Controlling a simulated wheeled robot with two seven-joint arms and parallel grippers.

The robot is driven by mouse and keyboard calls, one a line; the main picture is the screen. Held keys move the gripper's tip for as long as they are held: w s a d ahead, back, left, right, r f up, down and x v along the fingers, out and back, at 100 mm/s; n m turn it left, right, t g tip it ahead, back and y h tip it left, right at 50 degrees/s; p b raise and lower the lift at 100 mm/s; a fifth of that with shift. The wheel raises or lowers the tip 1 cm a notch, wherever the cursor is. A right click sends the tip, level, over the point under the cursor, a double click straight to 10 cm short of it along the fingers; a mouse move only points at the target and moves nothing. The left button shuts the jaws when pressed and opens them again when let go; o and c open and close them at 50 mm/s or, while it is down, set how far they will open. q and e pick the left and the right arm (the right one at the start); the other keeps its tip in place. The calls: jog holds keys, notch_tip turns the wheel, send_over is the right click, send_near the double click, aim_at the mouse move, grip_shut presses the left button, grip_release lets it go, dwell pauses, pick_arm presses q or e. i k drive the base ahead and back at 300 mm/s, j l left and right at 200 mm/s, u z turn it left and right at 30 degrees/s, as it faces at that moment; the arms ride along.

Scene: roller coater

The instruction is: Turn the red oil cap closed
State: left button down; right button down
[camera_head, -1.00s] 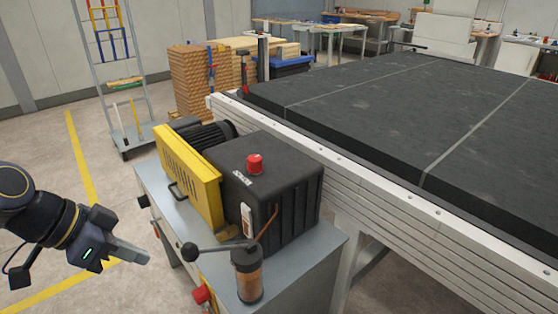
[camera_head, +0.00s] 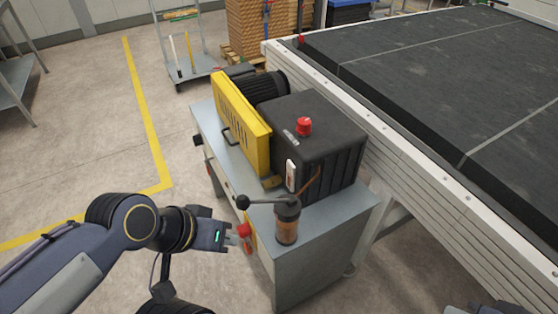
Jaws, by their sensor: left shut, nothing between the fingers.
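The red oil cap (camera_head: 304,126) sits upright on top of the black ribbed pump housing (camera_head: 318,150). I cannot tell from its look how far it is turned. My left gripper (camera_head: 240,237) is shut and empty. It is low and to the left in the picture, in front of the cabinet and well apart from the cap. Its fingertips overlap a red knob on the cabinet front in the picture, and I cannot tell whether they touch.
The pump stands on a grey metal cabinet (camera_head: 318,245) with a yellow guard (camera_head: 240,120). A lever with a black ball (camera_head: 243,202) and an amber cylinder (camera_head: 287,224) stand at the near edge. A long black-topped table (camera_head: 440,80) borders the right. Floor at left is open.

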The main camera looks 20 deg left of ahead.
aim_at(305, 124)
jog(key=j+u, duration=0.2)
jog(key=u, duration=0.15)
jog(key=i+j+u, duration=0.15)
jog(key=u, duration=0.15)
jog(key=i+j+u, duration=0.15)
jog(key=u, duration=0.2)
